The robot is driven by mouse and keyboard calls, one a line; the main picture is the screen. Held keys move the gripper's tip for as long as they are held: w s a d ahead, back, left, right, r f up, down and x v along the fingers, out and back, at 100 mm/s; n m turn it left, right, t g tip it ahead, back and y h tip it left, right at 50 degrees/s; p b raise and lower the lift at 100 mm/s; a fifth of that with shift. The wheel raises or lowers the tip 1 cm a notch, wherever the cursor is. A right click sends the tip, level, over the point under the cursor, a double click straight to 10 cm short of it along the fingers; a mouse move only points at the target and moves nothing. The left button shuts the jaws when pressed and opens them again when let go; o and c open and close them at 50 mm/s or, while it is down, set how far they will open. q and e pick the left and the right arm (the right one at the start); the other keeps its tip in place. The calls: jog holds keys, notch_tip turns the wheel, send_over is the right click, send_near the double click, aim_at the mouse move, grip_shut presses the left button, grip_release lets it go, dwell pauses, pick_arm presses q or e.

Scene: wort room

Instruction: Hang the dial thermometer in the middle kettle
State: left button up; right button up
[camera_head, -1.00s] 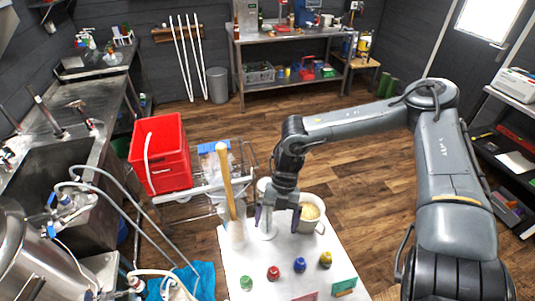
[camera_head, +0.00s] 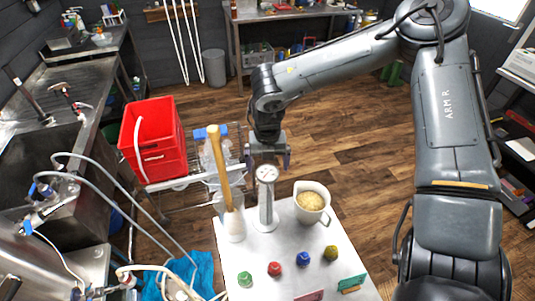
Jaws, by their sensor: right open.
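The dial thermometer (camera_head: 267,174) shows its round white dial face-up at the top of an upright, pale grey column on the white table. Whether the column is its stem or a holder I cannot tell. My right gripper (camera_head: 268,161) points down, open, just above and behind the dial in the picture, with one finger to either side. It holds nothing; contact with the dial cannot be judged. A steel vessel (camera_head: 22,262) is cut off at the lower left edge; I cannot tell whether it is the middle kettle. My left gripper is out of view.
The white table (camera_head: 305,240) bears a clear vessel with a wooden stick (camera_head: 218,165), a jug of grain (camera_head: 311,201) and several coloured caps (camera_head: 303,259). A red crate (camera_head: 153,140) stands to the left, near the sink. Hoses (camera_head: 120,215) loop at left. Floor at right is open.

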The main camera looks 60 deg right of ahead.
aim_at(268, 171)
jog(key=shift+f, duration=2.9)
